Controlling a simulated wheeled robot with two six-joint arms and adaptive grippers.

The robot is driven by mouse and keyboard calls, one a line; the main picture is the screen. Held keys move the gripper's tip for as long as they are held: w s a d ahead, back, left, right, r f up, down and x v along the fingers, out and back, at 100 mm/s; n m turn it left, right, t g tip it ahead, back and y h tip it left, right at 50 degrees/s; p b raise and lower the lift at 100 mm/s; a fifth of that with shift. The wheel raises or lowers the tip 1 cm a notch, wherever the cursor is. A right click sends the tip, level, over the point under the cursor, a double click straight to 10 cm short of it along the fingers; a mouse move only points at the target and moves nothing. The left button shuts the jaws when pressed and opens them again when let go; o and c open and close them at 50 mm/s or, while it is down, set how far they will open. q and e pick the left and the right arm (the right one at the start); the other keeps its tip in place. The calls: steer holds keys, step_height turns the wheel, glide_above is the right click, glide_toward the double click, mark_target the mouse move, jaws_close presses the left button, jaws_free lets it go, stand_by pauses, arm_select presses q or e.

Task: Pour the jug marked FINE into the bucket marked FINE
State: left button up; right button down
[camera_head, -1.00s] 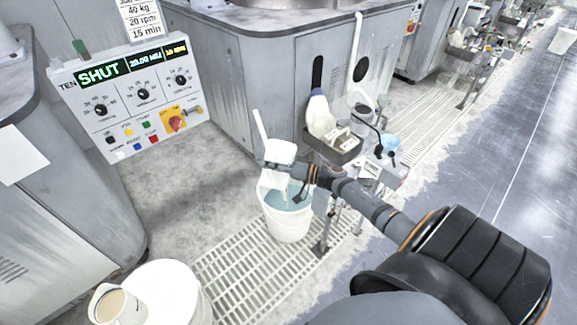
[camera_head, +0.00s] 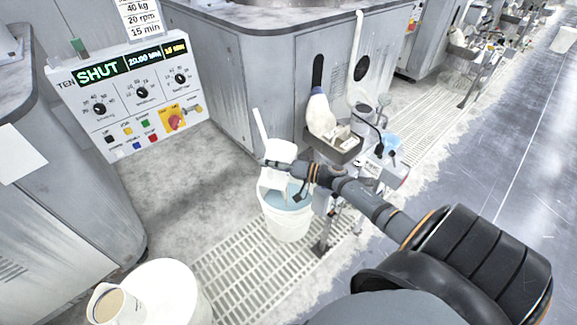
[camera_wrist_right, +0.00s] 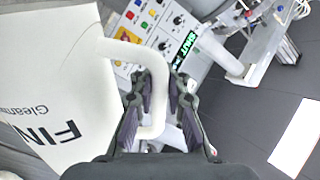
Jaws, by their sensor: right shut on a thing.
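My right gripper (camera_head: 286,166) is shut on the handle (camera_wrist_right: 155,92) of a white jug (camera_head: 281,151). In the right wrist view the jug (camera_wrist_right: 50,75) fills the left side, with the letters "FIN" showing and the rest cut off. The jug is tilted over a white bucket (camera_head: 287,228) that holds bluish liquid. I cannot clearly see liquid leaving the jug. No mark is readable on the bucket. My left gripper is not in view.
Another jug (camera_head: 104,304) with tan contents stands on a white round top (camera_head: 165,285) at lower left. A white stick (camera_head: 260,125) rises behind the held jug. A control panel (camera_head: 130,100) reads SHUT. A small tray (camera_head: 338,150) with a bottle is right of the bucket.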

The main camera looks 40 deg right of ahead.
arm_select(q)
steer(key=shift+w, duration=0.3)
arm_select(e)
steer(key=shift+r, duration=0.1)
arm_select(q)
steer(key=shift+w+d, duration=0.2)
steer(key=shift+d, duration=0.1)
arm_select(e)
steer(key=shift+w+d+m, duration=0.2)
steer(key=shift+m, duration=0.2)
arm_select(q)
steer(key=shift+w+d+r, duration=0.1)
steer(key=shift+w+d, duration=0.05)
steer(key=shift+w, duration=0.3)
arm_select(e)
steer(key=shift+d, duration=0.1)
